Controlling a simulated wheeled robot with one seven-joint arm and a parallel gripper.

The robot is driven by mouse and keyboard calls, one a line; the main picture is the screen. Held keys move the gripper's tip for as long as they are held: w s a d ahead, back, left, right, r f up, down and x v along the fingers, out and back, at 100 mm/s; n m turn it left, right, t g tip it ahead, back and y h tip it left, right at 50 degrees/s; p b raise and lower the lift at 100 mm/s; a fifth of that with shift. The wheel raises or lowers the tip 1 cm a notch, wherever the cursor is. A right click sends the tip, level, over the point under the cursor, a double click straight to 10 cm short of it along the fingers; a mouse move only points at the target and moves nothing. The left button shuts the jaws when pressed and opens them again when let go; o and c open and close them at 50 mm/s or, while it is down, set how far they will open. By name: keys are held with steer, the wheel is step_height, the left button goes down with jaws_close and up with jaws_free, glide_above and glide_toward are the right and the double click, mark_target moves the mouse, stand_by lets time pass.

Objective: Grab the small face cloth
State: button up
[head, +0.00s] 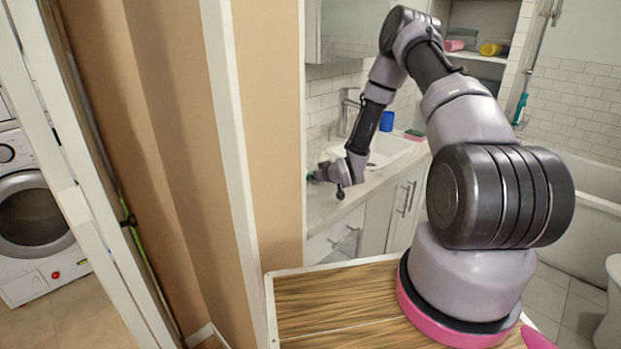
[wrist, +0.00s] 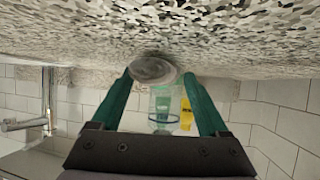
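I cannot clearly pick out a small face cloth. Rolled cloths lie on the back shelf in the head view: a pink one (head: 455,45) and a yellow one (head: 490,48); I cannot tell their exact sizes. My gripper (wrist: 160,78) has green fingers spread apart with no cloth between them. In the head view it is at the left end of the counter, partly hidden by the wall edge, far from the shelf. Beyond the fingers are a grey round object (wrist: 152,69) and a clear cup (wrist: 160,108) holding tubes.
The wrist picture is upside down, with the speckled counter (wrist: 225,35) on top and a tap (wrist: 25,124) at left. The head view shows a sink (head: 390,150), a blue cup (head: 387,121), a bathtub (head: 575,205), a tan wall (head: 270,120) and a washing machine (head: 40,265).

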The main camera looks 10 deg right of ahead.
steer(key=c, duration=0.9)
